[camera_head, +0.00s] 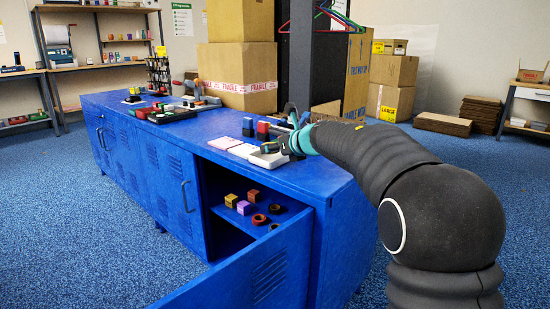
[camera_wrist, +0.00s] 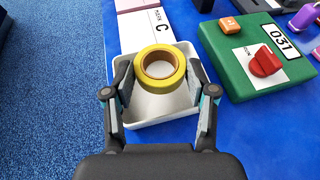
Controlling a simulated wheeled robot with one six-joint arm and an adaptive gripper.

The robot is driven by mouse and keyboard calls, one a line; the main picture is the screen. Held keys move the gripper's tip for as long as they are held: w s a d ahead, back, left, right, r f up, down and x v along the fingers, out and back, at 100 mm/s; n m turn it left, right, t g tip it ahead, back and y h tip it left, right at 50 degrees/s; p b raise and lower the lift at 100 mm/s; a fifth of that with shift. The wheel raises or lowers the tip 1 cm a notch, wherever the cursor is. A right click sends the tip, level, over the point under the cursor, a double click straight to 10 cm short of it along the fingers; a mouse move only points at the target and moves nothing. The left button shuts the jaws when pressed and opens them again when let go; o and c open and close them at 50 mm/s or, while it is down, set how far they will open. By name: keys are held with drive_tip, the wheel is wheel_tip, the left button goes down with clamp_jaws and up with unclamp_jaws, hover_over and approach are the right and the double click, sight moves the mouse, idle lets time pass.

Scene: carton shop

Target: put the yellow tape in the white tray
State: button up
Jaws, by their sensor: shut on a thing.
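The yellow tape (camera_wrist: 160,52) is a ring roll with a brown inner core, seen in the wrist view. My gripper (camera_wrist: 160,82) is shut on the yellow tape, with one finger at each side of it. The white tray (camera_wrist: 165,118) lies on the blue cabinet top under the gripper, and the tape is over its far part. I cannot tell whether the tape touches the tray floor. In the head view my gripper (camera_head: 283,147) is over the white tray (camera_head: 268,160) near the cabinet's front edge, and the tape is too small or hidden to make out there.
A white card marked C (camera_wrist: 160,25) lies just beyond the tray. A green box with a red knob (camera_wrist: 265,62) stands to its right. Below, the blue cabinet (camera_head: 130,115) has an open door (camera_head: 265,275), showing small blocks and rings on a shelf.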

sight(275, 159)
drive_tip(key=shift+f+b, duration=0.3)
drive_tip(key=shift+f, duration=0.95)
drive_tip(key=shift+s+f+b, duration=0.1)
drive_tip(key=shift+f+b, duration=0.4)
drive_tip(key=shift+f, duration=0.4)
drive_tip(key=o, duration=0.6)
drive_tip(key=shift+o, duration=0.2)
drive_tip(key=shift+r, duration=0.25)
drive_tip(key=v, duration=0.4)
drive_tip(key=r+p+v, duration=0.1)
drive_tip(key=v, duration=0.7)
drive_tip(key=shift+r, duration=0.35)
